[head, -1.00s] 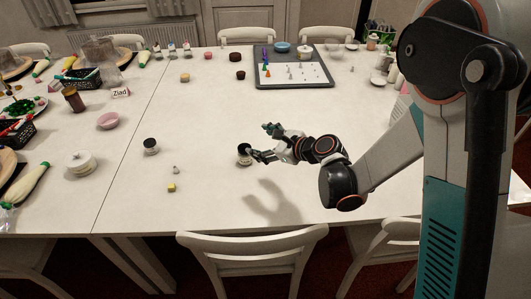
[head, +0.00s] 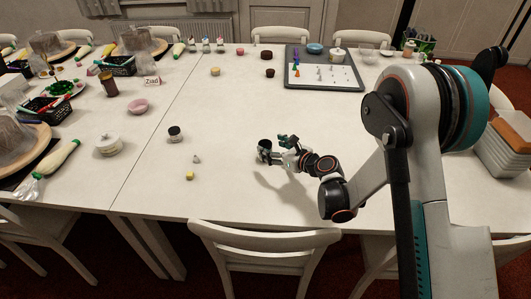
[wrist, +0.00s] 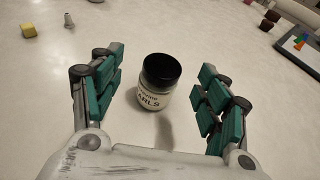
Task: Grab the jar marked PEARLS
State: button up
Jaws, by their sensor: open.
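A small white-labelled jar with a black lid (wrist: 157,88) stands upright between my gripper's fingers in the wrist view. Its visible lettering ends in "ARLS"; part of the label is turned away. In the head view this jar (head: 264,144) is partly covered by my gripper (head: 273,149). My gripper (wrist: 160,65) is open, with teal-padded fingers on either side of the jar and gaps on both sides. A second black-lidded jar (head: 175,134) stands to the left on the table; its label is not readable.
A small yellow cube (head: 190,176) and a metal piping tip (head: 196,159) lie left of my gripper on the white table (head: 230,200). A grey tray (head: 345,86) with small pieces is at the back. A chair (head: 265,235) stands at the near edge.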

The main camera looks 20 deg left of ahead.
aim_at(267, 144)
jog(key=b+x, duration=0.1)
jog(key=x, duration=0.1)
jog(key=b+x, duration=0.1)
jog(key=x, duration=0.2)
jog(key=shift+w+d+f, duration=0.15)
jog(key=shift+d+f, duration=0.05)
jog(key=shift+f, duration=0.25)
jog(key=shift+w+a+b, duration=0.2)
jog(key=shift+a+b, duration=0.05)
jog(key=shift+b, duration=0.05)
jog(key=shift+r, duration=0.1)
jog(key=c, duration=1.2)
